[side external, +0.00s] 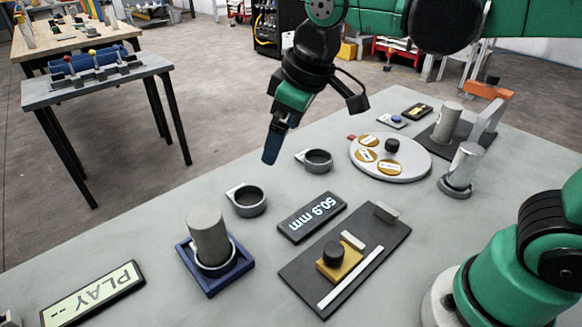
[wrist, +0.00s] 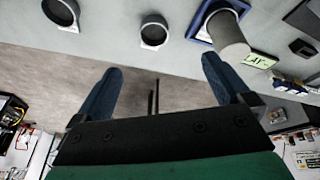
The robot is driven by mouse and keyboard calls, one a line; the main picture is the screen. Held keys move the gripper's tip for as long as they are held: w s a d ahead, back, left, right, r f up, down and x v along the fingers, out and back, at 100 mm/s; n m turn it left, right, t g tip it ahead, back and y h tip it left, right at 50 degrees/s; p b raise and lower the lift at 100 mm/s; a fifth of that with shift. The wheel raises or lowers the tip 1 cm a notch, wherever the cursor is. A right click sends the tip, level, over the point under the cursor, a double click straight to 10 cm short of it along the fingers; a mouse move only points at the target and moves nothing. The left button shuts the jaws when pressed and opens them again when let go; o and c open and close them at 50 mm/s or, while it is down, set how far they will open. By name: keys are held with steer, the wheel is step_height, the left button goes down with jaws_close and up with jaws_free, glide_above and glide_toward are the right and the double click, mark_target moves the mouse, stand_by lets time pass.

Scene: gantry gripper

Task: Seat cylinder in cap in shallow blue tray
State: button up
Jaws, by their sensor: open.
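A grey cylinder (side external: 208,234) stands in the ring-shaped cap (side external: 217,268) in the shallow blue tray (side external: 185,250) at the front left of the table. It looks upright or nearly so; whether it is fully down in the cap cannot be told. The cylinder (wrist: 228,36) and a corner of the blue tray (wrist: 200,18) also show at the top right of the wrist view. My gripper (side external: 270,155) is above the table's far edge, away from the cylinder. In the wrist view my gripper (wrist: 160,80) has its two blue fingers wide apart with nothing between them.
Two empty ring caps (side external: 247,200) (side external: 316,160) stand between the tray and the round plate (side external: 415,165). A display (side external: 312,216) and a dark slide fixture (side external: 300,275) lie right of the tray. Another cylinder (side external: 447,122) stands at the back right. A sign (side external: 92,295) lies at front left.

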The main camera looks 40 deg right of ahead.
steer(key=s+d+f+m+t, duration=0.1)
steer(key=s+d+f+m, duration=0.1)
steer(key=d, duration=0.2)
steer(key=s+d+f+m+t+h, duration=0.1)
steer(key=s+d+f+m+t, duration=0.1)
steer(key=d+m, duration=0.1)
steer(key=shift+s+d+f+m, duration=0.3)
steer(key=shift+s+d, duration=0.1)
steer(key=shift+d, duration=0.05)
stand_by(0.7)
